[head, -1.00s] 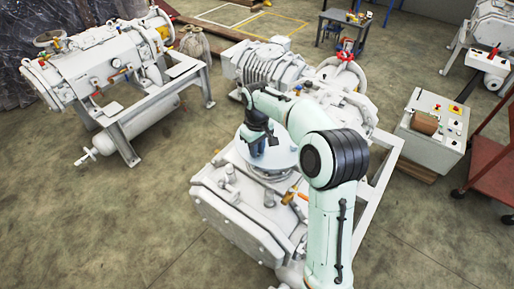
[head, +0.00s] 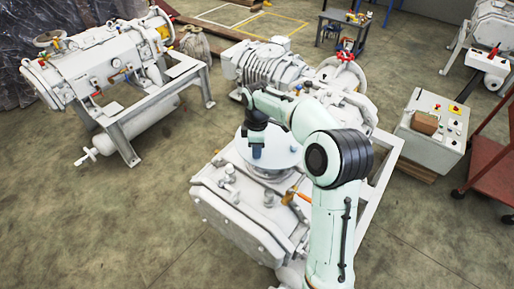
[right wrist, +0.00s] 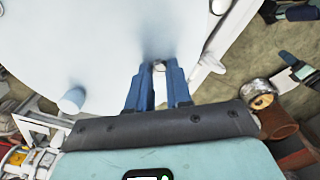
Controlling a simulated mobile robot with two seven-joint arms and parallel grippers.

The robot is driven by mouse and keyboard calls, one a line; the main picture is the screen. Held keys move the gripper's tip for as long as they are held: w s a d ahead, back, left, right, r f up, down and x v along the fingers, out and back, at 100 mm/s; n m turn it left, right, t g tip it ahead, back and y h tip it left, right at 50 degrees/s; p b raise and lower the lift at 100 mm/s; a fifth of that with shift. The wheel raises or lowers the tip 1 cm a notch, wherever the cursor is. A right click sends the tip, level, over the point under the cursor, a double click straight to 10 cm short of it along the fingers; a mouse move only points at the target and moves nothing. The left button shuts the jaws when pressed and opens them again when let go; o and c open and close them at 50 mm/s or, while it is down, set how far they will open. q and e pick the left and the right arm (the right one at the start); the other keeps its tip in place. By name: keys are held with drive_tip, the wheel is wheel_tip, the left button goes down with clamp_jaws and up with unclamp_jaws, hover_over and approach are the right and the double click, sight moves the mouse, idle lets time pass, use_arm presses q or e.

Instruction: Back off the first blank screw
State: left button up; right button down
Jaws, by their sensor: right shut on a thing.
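The blank is a round white disc (head: 284,158) on top of the white vacuum machine (head: 240,215) in the head view. It fills much of the right wrist view (right wrist: 100,40). My right gripper (head: 257,153) points down at the disc's left edge. In the right wrist view its two blue fingers (right wrist: 160,72) are shut around a small grey screw head (right wrist: 159,66) near the disc's rim. A pale blue-grey peg-like part (right wrist: 72,100) stands on the disc near another part of the rim. The screw is hidden in the head view. My left gripper is out of view.
A control box (head: 435,128) and a red cart (head: 490,160) are at the right. Another machine (head: 115,70) stands at the left, with open floor between.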

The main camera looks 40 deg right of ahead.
drive_tip(key=shift+f+n, duration=0.15)
drive_tip(key=shift+n, duration=0.35)
drive_tip(key=c, duration=1)
unclamp_jaws()
drive_tip(key=shift+r, duration=0.6)
wheel_tip(320, 180, up, 12)
drive_tip(key=shift+r, duration=0.15)
